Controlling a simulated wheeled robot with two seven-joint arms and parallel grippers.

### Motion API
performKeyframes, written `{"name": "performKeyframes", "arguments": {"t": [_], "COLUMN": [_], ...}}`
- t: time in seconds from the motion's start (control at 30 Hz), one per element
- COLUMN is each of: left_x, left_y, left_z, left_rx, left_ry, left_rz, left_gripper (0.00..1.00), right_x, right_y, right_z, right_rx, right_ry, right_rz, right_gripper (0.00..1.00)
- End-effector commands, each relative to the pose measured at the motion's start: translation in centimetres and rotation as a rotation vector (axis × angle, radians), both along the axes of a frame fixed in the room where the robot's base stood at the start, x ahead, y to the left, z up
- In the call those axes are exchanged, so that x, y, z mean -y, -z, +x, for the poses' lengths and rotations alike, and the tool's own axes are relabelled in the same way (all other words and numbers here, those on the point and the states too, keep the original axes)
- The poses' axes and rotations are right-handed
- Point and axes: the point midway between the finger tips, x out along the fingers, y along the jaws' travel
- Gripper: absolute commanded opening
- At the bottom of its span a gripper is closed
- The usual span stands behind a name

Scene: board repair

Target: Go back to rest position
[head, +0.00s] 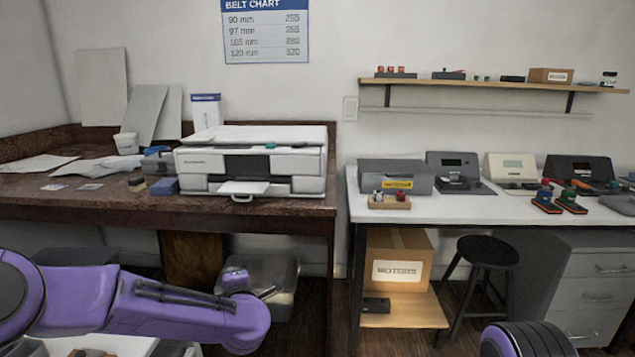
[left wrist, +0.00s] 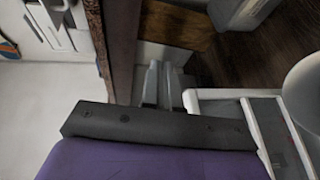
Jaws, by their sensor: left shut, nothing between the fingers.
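My left arm reaches across the lower left of the head view, low in front of the dark table (head: 330,200). Its fingers are not clear there. In the left wrist view my left gripper (left wrist: 163,88) shows beyond the dark wrist plate, with its grey fingers together and nothing held. A piece of my right arm shows at the bottom right of the head view; its gripper is out of the picture.
A printer (head: 250,162) stands on the dark table. A white bench (head: 365,208) at right carries several devices. A clear bin (head: 283,283), a MOTORS box (head: 398,258) and a black stool (head: 488,250) stand below. A white-framed edge (left wrist: 215,94) lies close to my left gripper.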

Motion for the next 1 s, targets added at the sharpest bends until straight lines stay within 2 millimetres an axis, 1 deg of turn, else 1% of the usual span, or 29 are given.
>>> {"name": "performKeyframes", "arguments": {"t": [0.03, 0.07, 0.1, 0.17, 0.2, 0.27, 0.3, 0.37, 0.4, 0.43, 0.47, 0.5, 0.57, 0.6, 0.67, 0.7, 0.77, 0.8, 0.83, 0.87, 0.9, 0.97, 1.0], "left_x": [0.3, 0.4, 0.3, 0.0, -0.4, -1.1, -1.8, -2.9, -3.8, -4.4, -5.0, -5.8, -7.1, -7.9, -9.2, -10.1, -11.4, -11.5, -11.1, -11.0, -10.9, -10.9, -10.9], "left_y": [4.5, 7.0, 10.2, 14.7, 17.4, 21.2, 23.5, 26.3, 27.8, 28.8, 29.5, 30.4, 31.3, 31.8, 32.3, 32.6, 33.0, 33.7, 34.2, 31.6, 30.1, 28.4, 27.1], "left_z": [-1.9, -3.2, -5.0, -8.2, -10.6, -14.5, -17.3, -21.5, -24.1, -26.1, -27.9, -30.2, -33.5, -35.5, -38.3, -40.0, -42.5, -44.2, -45.6, -44.9, -44.7, -44.7, -44.7], "left_rx": [-0.107, -0.169, -0.25, -0.371, -0.448, -0.565, -0.643, -0.751, -0.817, -0.865, -0.906, -0.962, -1.039, -1.086, -1.155, -1.2, -1.268, -1.311, -1.337, -1.322, -1.317, -1.317, -1.317], "left_ry": [0.077, 0.125, 0.187, 0.282, 0.344, 0.436, 0.495, 0.576, 0.621, 0.651, 0.676, 0.706, 0.739, 0.757, 0.778, 0.787, 0.8, 0.818, 0.837, 0.828, 0.826, 0.825, 0.825], "left_rz": [0.114, 0.18, 0.262, 0.374, 0.441, 0.528, 0.577, 0.636, 0.664, 0.68, 0.692, 0.704, 0.719, 0.728, 0.74, 0.748, 0.764, 0.771, 0.76, 0.762, 0.762, 0.762, 0.762], "left_gripper": [0.0, 0.0, 0.0, 0.0, 0.0, 0.0, 0.0, 0.0, 0.0, 0.0, 0.0, 0.0, 0.0, 0.0, 0.0, 0.0, 0.0, 0.0, 0.0, 0.0, 0.0, 0.0, 0.0], "right_x": [0.0, 0.0, 0.0, 0.0, 0.0, 0.0, 0.0, 0.0, 0.0, 0.0, 0.0, 0.0, 0.0, 0.0, 0.0, 0.0, 0.0, 0.0, 0.0, 0.0, 0.0, 0.0, 0.0], "right_y": [0.0, 0.0, 0.0, 0.0, 0.0, 0.0, 0.0, 0.0, 0.0, 0.0, 0.0, 0.0, 0.0, 0.0, 0.0, 0.0, 0.0, 0.0, 0.0, -2.4, -3.8, -5.6, -6.8], "right_z": [0.0, 0.0, 0.0, 0.0, 0.0, 0.0, 0.0, 0.0, 0.0, 0.0, 0.0, 0.0, 0.0, 0.0, 0.0, 0.0, 0.0, 0.0, 0.0, 0.0, 0.0, 0.0, 0.0], "right_rx": [0.0, 0.0, 0.0, 0.0, 0.0, 0.0, 0.0, 0.0, 0.0, 0.0, 0.0, 0.0, 0.0, 0.0, 0.0, 0.0, 0.0, 0.0, 0.0, -0.001, -0.001, 0.001, 0.001], "right_ry": [0.0, 0.0, 0.0, 0.0, 0.0, 0.0, 0.0, 0.0, 0.0, 0.0, 0.0, 0.0, 0.0, 0.0, 0.0, 0.0, 0.0, 0.0, 0.0, 0.0, 0.0, 0.0, 0.0], "right_rz": [0.0, 0.0, 0.0, 0.0, 0.0, 0.0, 0.0, 0.0, 0.0, 0.0, 0.0, 0.0, 0.0, 0.0, 0.0, 0.0, 0.0, 0.0, 0.0, 0.001, 0.001, -0.001, -0.001], "right_gripper": [0.43, 0.43, 0.43, 0.43, 0.43, 0.43, 0.43, 0.43, 0.43, 0.43, 0.43, 0.43, 0.43, 0.43, 0.43, 0.43, 0.43, 0.43, 0.43, 0.43, 0.43, 0.43, 0.43]}}
